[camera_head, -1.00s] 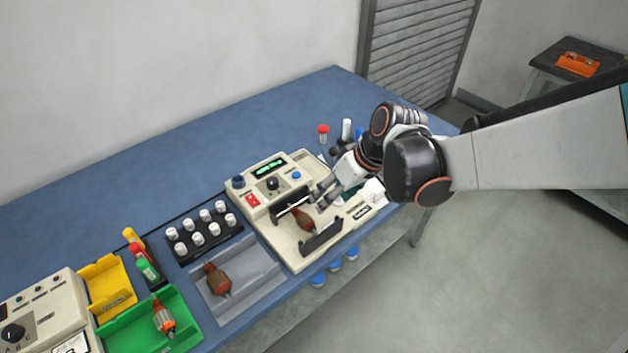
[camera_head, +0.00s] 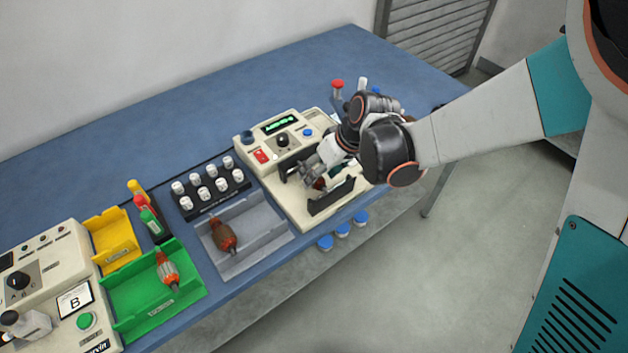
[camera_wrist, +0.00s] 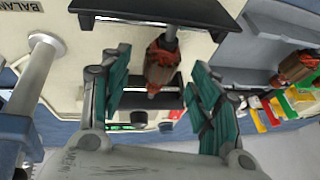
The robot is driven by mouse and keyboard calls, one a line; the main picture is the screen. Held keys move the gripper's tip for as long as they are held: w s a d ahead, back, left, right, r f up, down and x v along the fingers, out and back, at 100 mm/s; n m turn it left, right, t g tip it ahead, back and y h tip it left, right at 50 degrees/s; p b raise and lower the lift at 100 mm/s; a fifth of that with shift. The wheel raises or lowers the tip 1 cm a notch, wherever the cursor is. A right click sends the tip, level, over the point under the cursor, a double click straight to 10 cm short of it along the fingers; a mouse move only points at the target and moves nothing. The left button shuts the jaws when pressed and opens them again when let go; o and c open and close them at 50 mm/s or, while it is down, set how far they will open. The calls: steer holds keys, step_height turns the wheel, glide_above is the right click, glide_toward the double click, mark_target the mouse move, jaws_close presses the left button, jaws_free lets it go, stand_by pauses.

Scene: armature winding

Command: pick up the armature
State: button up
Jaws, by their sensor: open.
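A red-brown armature (camera_wrist: 160,62) with a metal shaft is at the balancing machine, between its two dark upright supports. In the wrist view it lies between the green-padded fingers of my gripper (camera_wrist: 157,82), which are spread apart with space on both sides. In the head view my gripper (camera_head: 308,176) is low over the machine (camera_head: 292,205) and partly hides this armature (camera_head: 319,184). A second armature (camera_head: 223,236) lies in the grey tray (camera_head: 270,238). A third, orange-red with a pale middle, lies in the green bin (camera_head: 130,300).
A black rack (camera_head: 212,208) of white-capped bottles stands behind the grey tray. A yellow bin (camera_head: 110,240) and coloured bottles (camera_head: 147,215) are farther left, beside a beige tester (camera_head: 45,270). Red- and white-topped items stand behind my wrist. The back of the blue table (camera_head: 200,120) is clear.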

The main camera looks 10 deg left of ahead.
steer(key=shift+b+x, duration=0.3)
steer(key=shift+x, duration=0.85)
steer(key=shift+r, duration=0.1)
jaws_close()
